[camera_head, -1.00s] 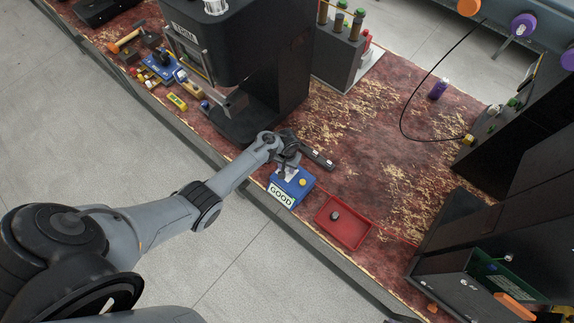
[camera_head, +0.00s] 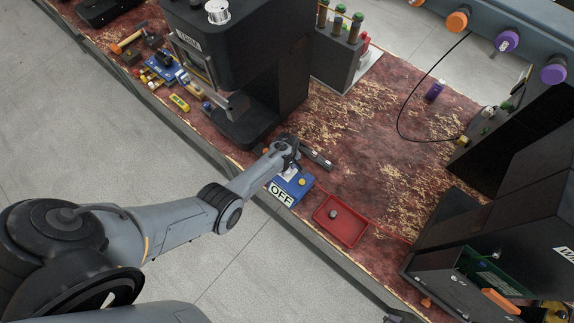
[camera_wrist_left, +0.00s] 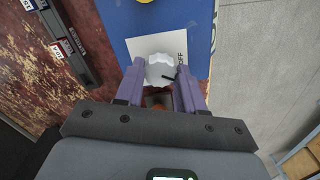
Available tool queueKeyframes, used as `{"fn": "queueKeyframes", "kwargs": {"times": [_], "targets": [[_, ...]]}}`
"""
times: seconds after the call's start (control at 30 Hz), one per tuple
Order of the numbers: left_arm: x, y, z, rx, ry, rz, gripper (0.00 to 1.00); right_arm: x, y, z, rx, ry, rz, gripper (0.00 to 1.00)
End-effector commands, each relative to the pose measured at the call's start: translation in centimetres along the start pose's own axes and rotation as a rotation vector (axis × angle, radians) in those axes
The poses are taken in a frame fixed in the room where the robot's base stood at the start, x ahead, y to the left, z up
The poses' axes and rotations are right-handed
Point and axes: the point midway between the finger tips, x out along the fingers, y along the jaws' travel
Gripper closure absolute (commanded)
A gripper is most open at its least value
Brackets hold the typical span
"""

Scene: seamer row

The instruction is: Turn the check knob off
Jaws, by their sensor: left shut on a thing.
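The blue check box (camera_head: 294,188) sits near the front edge of the bench, and its front display (camera_head: 281,194) reads OFF. In the left wrist view the white check knob (camera_wrist_left: 159,66) stands on a white plate (camera_wrist_left: 192,38) on the box's blue top (camera_wrist_left: 125,22). A dark pointer mark on the knob lies toward the printed word OFF on the plate. My left gripper (camera_wrist_left: 160,76) has its purple fingers on either side of the knob, shut on it. In the head view my left gripper (camera_head: 285,160) hides most of the knob. My right gripper is not in view.
A yellow button (camera_head: 302,182) is on the box beside the knob plate. A red tray (camera_head: 341,233) holding a small dark round piece lies to the right. A dark labelled bar (camera_head: 316,158) lies behind the box. The black TRIM machine (camera_head: 245,70) stands to the left.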

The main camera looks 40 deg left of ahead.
Motion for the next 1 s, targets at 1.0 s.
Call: {"fn": "queueKeyframes", "kwargs": {"times": [1.0], "targets": [[-0.03,0.01,-0.02,-0.561,-0.001,0.0,0.92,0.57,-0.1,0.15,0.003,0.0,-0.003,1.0]]}}
